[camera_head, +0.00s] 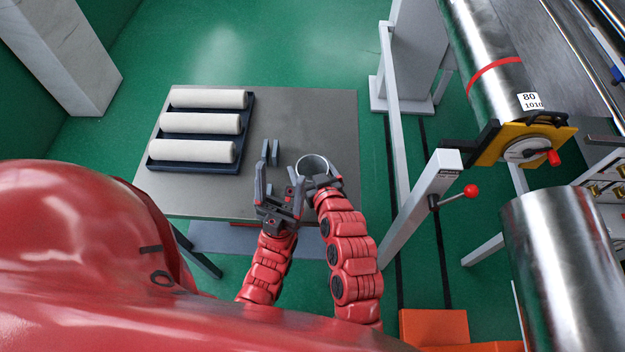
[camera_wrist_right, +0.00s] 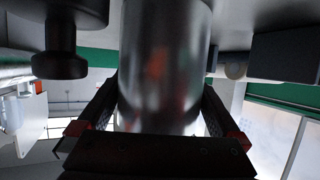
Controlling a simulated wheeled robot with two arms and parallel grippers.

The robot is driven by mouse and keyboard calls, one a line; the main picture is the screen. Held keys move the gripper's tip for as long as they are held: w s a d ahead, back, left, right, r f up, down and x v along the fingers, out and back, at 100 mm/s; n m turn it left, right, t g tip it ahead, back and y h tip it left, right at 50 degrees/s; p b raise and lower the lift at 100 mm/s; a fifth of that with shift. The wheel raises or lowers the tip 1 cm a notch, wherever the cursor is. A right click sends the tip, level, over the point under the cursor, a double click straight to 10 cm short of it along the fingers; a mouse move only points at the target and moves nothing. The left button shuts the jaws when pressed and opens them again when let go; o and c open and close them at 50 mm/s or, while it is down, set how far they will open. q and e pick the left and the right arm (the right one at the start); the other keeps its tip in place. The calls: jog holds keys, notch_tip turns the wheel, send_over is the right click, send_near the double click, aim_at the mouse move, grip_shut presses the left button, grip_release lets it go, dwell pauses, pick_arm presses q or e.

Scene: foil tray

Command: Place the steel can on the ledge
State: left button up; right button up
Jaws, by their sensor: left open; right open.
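The steel can (camera_head: 312,160) is an open-topped shiny cylinder at the right part of the grey table. In the right wrist view the can (camera_wrist_right: 160,65) fills the middle, with one finger on each side. My right gripper (camera_head: 316,181) is at the near side of the can, its jaws open around it; I cannot tell whether the fingers touch it. My left gripper (camera_head: 279,188) is open and empty just left of the can. I cannot make out which surface is the ledge.
A dark tray (camera_head: 160,150) with three white rolls lies on the left of the table (camera_head: 290,105). Two small dark upright pieces (camera_head: 270,152) stand close to my left gripper. A large steel roll machine (camera_head: 490,60) stands at the right, beyond a pale post.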

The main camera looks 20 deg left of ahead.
jog(key=shift+w+a+f, duration=0.2)
jog(key=shift+w+a, duration=0.15)
jog(key=shift+w, duration=0.15)
jog(key=shift+s, duration=0.15)
jog(key=c, duration=1.3)
jog(key=shift+r, duration=0.15)
